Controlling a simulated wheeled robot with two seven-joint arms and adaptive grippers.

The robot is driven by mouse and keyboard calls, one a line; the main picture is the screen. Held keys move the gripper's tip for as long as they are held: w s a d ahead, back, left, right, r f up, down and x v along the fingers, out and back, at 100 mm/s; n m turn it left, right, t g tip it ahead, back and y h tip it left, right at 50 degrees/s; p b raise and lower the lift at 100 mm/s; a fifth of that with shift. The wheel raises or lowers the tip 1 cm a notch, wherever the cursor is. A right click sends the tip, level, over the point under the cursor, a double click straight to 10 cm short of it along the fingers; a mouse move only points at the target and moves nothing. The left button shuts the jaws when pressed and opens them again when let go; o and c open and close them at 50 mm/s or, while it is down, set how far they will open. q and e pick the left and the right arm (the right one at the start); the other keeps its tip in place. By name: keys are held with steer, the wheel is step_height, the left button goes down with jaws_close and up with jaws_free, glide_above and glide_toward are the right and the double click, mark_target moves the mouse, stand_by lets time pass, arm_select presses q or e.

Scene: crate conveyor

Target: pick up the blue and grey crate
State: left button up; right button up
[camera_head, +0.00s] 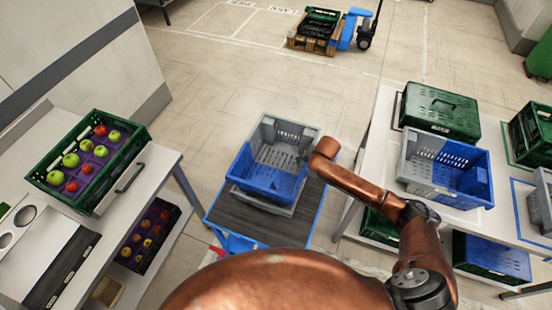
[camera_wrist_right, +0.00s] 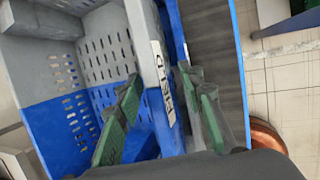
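A blue and grey crate (camera_head: 262,178) sits, empty, on a dark-topped cart in the middle of the head view. Its slotted grey wall and blue parts fill the left of the right wrist view (camera_wrist_right: 105,48). My right gripper (camera_wrist_right: 160,82) has green-padded fingers standing apart, one on each side of the crate's labelled side wall. I see gaps beside the wall, and no firm grip shows. In the head view my right arm reaches to the crate's right edge, and its fingers are mostly hidden. My left gripper is not in view.
Another blue and grey crate (camera_head: 450,172) stands on the right table, near a closed green crate (camera_head: 440,110). A green crate of apples (camera_head: 118,165) is on the left table. The cart (camera_head: 237,214) has bare top in front of the crate. Open floor lies behind.

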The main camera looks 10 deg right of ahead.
steer(key=shift+x, duration=1.1)
steer(key=shift+f, duration=0.15)
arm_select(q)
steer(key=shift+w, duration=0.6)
arm_select(e)
jaws_close()
steer(key=shift+w, duration=0.15)
